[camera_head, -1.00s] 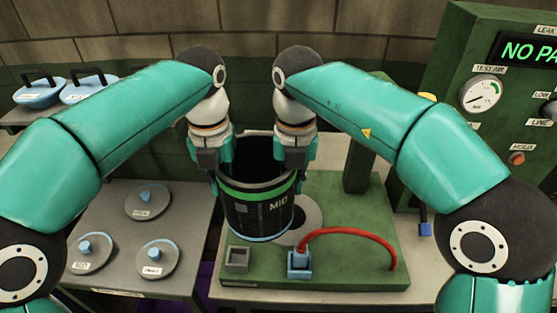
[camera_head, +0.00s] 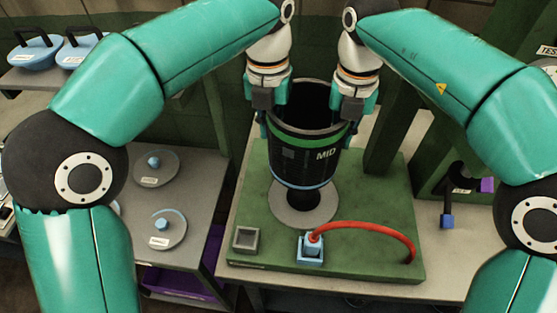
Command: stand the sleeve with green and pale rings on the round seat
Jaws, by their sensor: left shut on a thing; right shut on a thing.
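The black sleeve (camera_head: 303,158) has a green ring near its top, a pale bluish ring at its bottom and the word MID on its side. It hangs upright in the middle of the head view. My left gripper (camera_head: 266,120) is shut on its left rim, and my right gripper (camera_head: 356,115) is shut on its right rim. The round seat (camera_head: 284,205) is a grey disc on the green base, with a dark centre piece (camera_head: 318,203) showing below the sleeve. The sleeve's lower edge appears above the disc; the exact gap is hard to tell.
A red hose (camera_head: 375,229) arcs from a blue fitting (camera_head: 311,247) at the base's front. A small grey square socket (camera_head: 246,238) is at front left. Lidded discs (camera_head: 160,230) lie on the left table. A green post (camera_head: 392,135) stands right of the sleeve.

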